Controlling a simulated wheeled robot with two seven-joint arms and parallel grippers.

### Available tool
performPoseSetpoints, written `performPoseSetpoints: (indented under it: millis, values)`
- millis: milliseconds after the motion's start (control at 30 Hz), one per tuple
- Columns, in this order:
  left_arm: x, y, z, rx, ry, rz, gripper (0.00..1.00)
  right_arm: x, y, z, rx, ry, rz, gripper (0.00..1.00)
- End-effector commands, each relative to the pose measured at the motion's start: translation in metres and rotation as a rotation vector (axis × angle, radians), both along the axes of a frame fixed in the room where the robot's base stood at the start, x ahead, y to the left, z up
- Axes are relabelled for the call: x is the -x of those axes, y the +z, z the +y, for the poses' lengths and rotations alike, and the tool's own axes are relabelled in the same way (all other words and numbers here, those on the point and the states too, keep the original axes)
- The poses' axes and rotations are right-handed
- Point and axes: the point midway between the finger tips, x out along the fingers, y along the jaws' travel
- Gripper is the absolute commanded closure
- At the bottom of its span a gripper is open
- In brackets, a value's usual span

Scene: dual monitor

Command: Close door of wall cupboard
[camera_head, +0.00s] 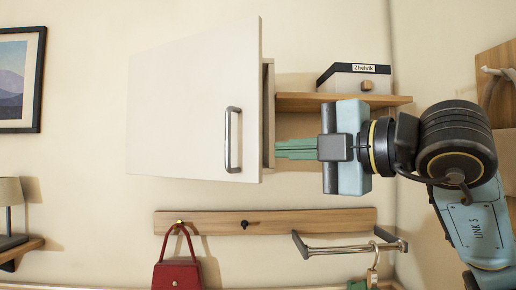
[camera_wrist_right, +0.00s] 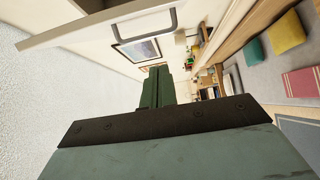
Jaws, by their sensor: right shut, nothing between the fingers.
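The white wall cupboard door (camera_head: 195,105) stands open in the head view, swung out toward the left, with a metal bar handle (camera_head: 232,140) near its right edge. The wooden cupboard body (camera_head: 268,115) shows behind that edge. My right gripper (camera_head: 278,149) is shut and empty, with its fingers pointing left at the cupboard opening, close to the door's edge; I cannot tell if they touch. In the right wrist view the shut fingers (camera_wrist_right: 157,88) point away, and the door (camera_wrist_right: 80,30) with its handle (camera_wrist_right: 146,28) is at the upper left. My left gripper is not in view.
A box labelled Zhelvik (camera_head: 354,79) sits on the wooden shelf (camera_head: 390,100) right of the cupboard. Below are a hook rail (camera_head: 300,222) with a red bag (camera_head: 177,272) and a metal towel bar (camera_head: 340,249). A picture (camera_head: 18,80) and lamp (camera_head: 9,192) are at left.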

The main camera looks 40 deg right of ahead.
Motion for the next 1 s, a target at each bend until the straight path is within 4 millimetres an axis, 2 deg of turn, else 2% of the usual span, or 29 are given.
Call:
performPoseSetpoints:
  millis: [67,167,600,700,1000]
  values:
    - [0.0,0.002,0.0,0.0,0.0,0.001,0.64,0.002,0.004,-0.003,-0.005,-0.03,-0.014,1.0]
    - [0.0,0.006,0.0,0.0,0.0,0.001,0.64,-0.007,0.006,-0.002,-0.009,-0.036,-0.015,1.0]
    - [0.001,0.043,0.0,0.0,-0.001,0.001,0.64,-0.095,0.007,0.021,-0.007,-0.031,-0.012,1.0]
    - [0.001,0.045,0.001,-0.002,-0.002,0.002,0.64,-0.1,0.005,0.003,-0.005,-0.04,-0.012,1.0]
    - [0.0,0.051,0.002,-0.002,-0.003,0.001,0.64,-0.11,0.004,-0.015,-0.007,-0.033,-0.015,1.0]
